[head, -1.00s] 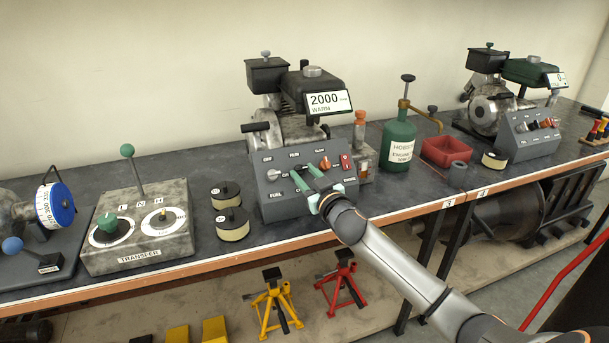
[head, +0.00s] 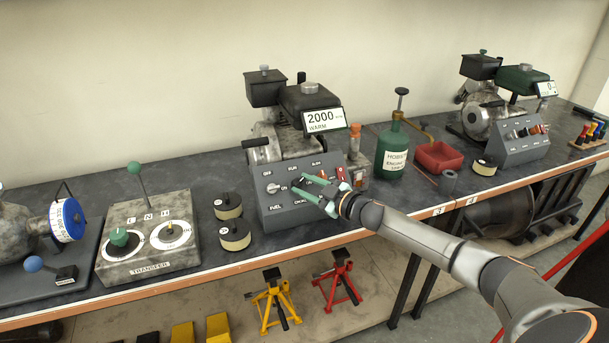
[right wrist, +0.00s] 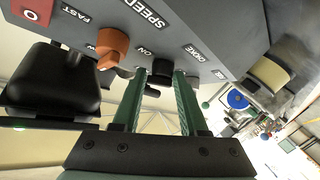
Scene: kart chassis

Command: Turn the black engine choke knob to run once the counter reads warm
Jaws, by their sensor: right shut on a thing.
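The engine's counter (head: 323,120) reads 2000 and WARM. Below it is the grey control box (head: 275,211) with labelled knobs and switches. In the right wrist view, my right gripper (right wrist: 161,74) is shut on the black choke knob (right wrist: 160,77), near the CHOKE label. The knob's pointing direction is mostly hidden by the fingers. My left gripper is out of view.
An orange knob (right wrist: 113,47) sits close beside the fingers in the right wrist view. A green bottle (head: 393,152) and red tray (head: 438,158) stand right of the engine. Two black-topped round pieces (head: 233,235) and the transfer box (head: 150,255) stand left.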

